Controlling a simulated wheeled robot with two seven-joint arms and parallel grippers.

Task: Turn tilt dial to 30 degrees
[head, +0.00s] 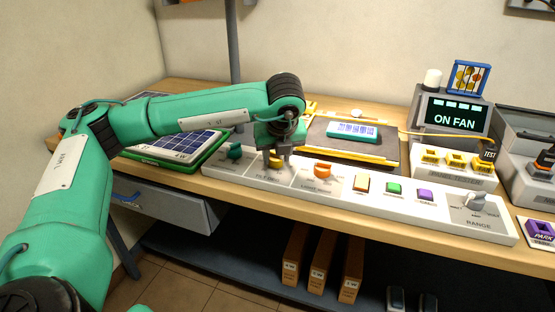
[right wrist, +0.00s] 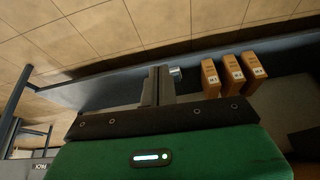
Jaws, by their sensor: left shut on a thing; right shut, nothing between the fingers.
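The long white control panel (head: 350,190) lies along the front of the bench in the head view. My left gripper (head: 278,161) points down over its second dial from the left and is shut on that dial, the tilt dial (head: 275,159). The fingers hide most of the dial, so I cannot read its setting; the lettering below it is too small to read clearly. My right gripper (right wrist: 157,86) is shut and empty in the right wrist view, away from the panel.
A display (head: 455,117) reads ON FAN. A solar panel (head: 180,145) lies left of the gripper. Brown boxes (head: 321,262) stand on the lower shelf.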

